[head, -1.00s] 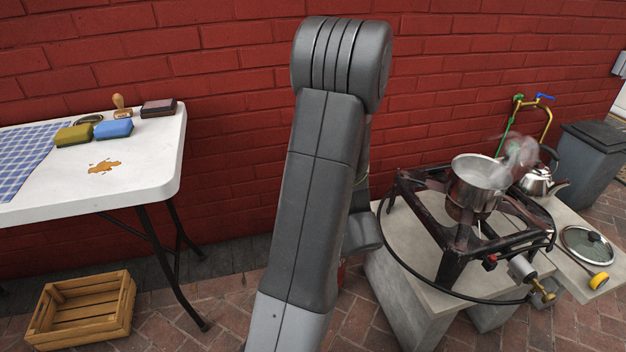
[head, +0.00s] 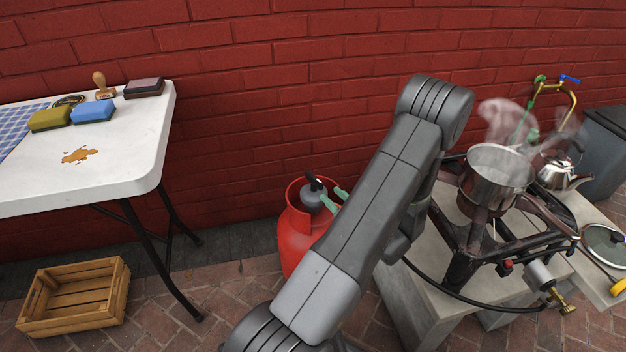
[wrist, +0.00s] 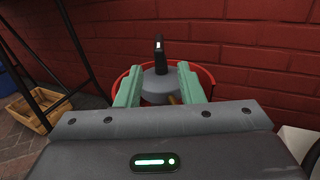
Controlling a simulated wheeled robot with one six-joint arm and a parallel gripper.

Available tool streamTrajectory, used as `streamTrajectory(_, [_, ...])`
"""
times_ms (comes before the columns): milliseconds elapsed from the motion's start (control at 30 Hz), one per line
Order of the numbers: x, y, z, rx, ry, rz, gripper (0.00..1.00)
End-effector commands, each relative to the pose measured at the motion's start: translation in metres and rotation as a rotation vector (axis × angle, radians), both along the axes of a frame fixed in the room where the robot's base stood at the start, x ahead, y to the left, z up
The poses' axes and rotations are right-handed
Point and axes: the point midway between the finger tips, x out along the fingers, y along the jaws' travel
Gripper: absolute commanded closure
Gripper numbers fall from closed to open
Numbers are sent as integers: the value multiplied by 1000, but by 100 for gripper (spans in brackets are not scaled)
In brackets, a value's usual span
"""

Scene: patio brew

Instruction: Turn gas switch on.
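A red gas bottle (head: 293,228) stands on the brick floor between the white table and the burner. On its top is a grey regulator (head: 311,199) with a black switch (head: 315,183) standing up. In the wrist view the black switch (wrist: 159,54) with a small white mark rises from the grey regulator (wrist: 160,84), inside the red collar (wrist: 205,79). My gripper (wrist: 157,84) is open, its two green fingers apart on either side of the regulator. In the head view my gripper's green fingertips (head: 334,199) show just right of the regulator; my arm hides the rest. I cannot tell whether they touch it.
The burner stand (head: 462,240) with a steaming pot (head: 498,172) is at right, a kettle (head: 563,172) behind it. A black hose (head: 455,294) runs in front. The white table (head: 130,150) and wooden crate (head: 75,297) are at left. The brick wall (head: 250,80) is close behind the bottle.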

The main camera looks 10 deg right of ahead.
Motion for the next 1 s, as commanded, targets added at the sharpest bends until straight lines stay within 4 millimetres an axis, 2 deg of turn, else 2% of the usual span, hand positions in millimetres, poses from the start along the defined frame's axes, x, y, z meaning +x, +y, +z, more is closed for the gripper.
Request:
streamTrajectory(300, [59, 29, -2, -4, -2, 5, 65])
streamTrajectory(500, [82, 40, -1, -2, 0, 3, 65])
streamTrajectory(667, [90, 43, 0, -1, 0, 2, 65])
streamTrajectory(900, [90, 43, 0, -1, 0, 1, 65])
streamTrajectory(933, [90, 43, 0, -1, 0, 1, 67])
streamTrajectory(1000, [90, 43, 0, -1, 0, 1, 81])
